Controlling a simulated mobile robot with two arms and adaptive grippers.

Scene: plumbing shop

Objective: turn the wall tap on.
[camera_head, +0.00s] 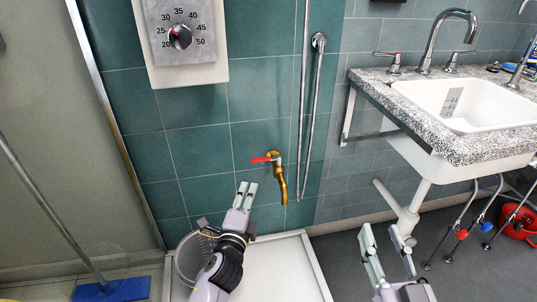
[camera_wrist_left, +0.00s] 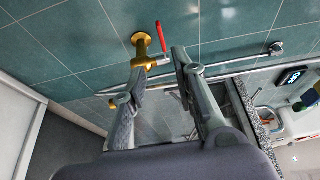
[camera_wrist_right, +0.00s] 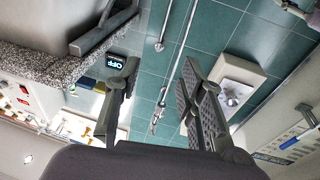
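The wall tap (camera_head: 276,170) is brass, with a red lever (camera_head: 262,159) pointing left, and is fixed low on the green tiled wall. It also shows in the left wrist view (camera_wrist_left: 141,44), where its red lever (camera_wrist_left: 161,37) stands beyond the fingertips. My left gripper (camera_head: 246,191) is below and left of the tap in the head view. Its fingers are apart and empty in the left wrist view (camera_wrist_left: 157,66), and it seems clear of the lever. My right gripper (camera_head: 382,235) is open and empty, below the sink and away from the tap.
A white sink (camera_head: 470,100) in a speckled counter (camera_head: 375,82) stands at right, above my right gripper. A temperature dial (camera_head: 181,37) is on the wall above. A red bucket (camera_head: 522,222) is far right.

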